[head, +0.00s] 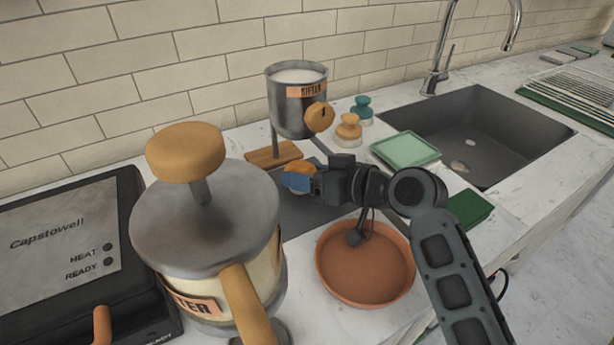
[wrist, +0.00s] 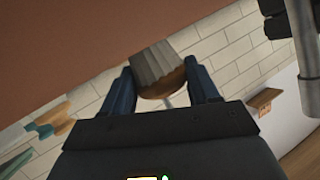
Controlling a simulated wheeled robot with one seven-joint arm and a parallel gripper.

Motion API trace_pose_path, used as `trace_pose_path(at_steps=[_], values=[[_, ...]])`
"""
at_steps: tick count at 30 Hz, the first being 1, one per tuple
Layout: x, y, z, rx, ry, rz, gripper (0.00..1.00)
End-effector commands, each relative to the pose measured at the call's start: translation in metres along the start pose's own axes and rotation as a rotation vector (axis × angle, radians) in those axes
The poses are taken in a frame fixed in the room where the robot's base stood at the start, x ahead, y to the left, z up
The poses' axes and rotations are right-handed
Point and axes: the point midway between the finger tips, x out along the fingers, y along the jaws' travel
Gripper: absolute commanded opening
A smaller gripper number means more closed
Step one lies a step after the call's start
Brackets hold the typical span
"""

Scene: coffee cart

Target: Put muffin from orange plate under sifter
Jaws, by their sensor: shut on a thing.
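The muffin (head: 299,168) is in my gripper (head: 298,181), its browned top showing above the blue fingers in the head view. The wrist view shows the muffin (wrist: 157,68) with its grey ridged wrapper between both fingers (wrist: 163,88). The orange plate (head: 365,282) is empty on the counter, below and right of the gripper. The grey metal sifter (head: 292,112) holds white powder and has an orange knob. It stands above a wooden base (head: 273,153) near the wall. In the head view the muffin is below and slightly right of the sifter bowl; their exact depth is unclear.
A large pot (head: 205,235) with a wooden knob and handle stands at front left, beside a black Capstowell machine (head: 65,250). Two shakers (head: 349,130), green square dishes (head: 405,149) and the sink (head: 480,130) are at the right. A dark grey surface (head: 312,213) lies beneath the gripper.

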Motion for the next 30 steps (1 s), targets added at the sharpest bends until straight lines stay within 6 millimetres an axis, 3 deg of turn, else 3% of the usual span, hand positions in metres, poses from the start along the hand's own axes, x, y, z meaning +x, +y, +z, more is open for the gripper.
trace_pose_path(at_steps=[1, 4, 5, 12, 20, 26, 30], values=[[0.003, 0.003, 0.01, 0.002, -0.01, 0.003, 0.29], [0.003, 0.003, 0.011, 0.002, -0.013, 0.004, 0.29], [0.004, 0.003, 0.012, 0.003, -0.014, 0.004, 0.61], [0.004, 0.003, 0.015, 0.003, -0.018, 0.004, 0.83], [0.005, 0.003, 0.015, 0.001, -0.02, 0.003, 0.85], [0.0, -0.002, 0.004, 0.001, -0.02, 0.003, 0.85], [-0.024, 0.0, 0.004, 0.005, -0.012, 0.004, 0.85]])
